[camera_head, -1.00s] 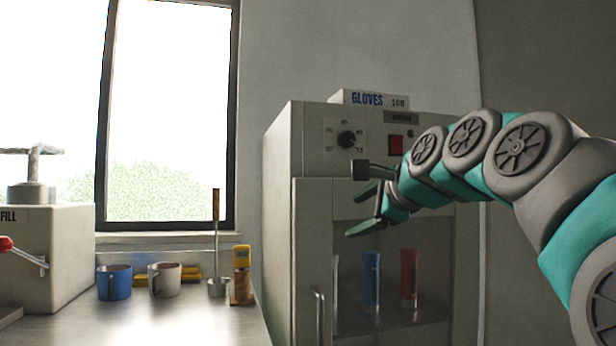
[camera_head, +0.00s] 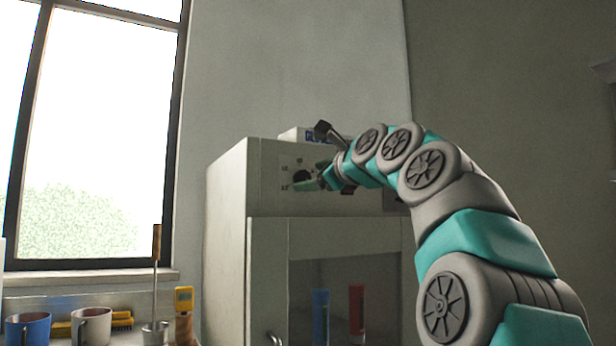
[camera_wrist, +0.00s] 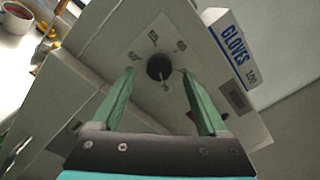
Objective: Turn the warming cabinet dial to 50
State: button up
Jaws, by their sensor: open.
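The warming cabinet (camera_head: 229,222) is a pale grey box with a glass-fronted door, standing right of the window. Its black round dial (camera_head: 302,176) is on the upper front panel, partly covered by my arm in the head view. In the wrist view the dial (camera_wrist: 160,67) is in clear sight, with printed marks around it too small to read surely. My gripper (camera_wrist: 163,72) is open, its two green fingers on either side of the dial in the picture. I cannot tell whether they reach it or touch it. In the head view my gripper (camera_head: 320,178) is at the panel.
A gloves box (camera_head: 292,134) lies on top of the cabinet. Blue (camera_head: 320,310) and red (camera_head: 356,308) tubes stand behind the glass. Mugs, a blue one (camera_head: 28,328) and a grey one (camera_head: 91,326), stand on the bench at left with a metal cup (camera_head: 156,333).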

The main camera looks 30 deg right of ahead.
aim_at(302, 179)
jog(key=shift+w, duration=1.2)
grip_shut()
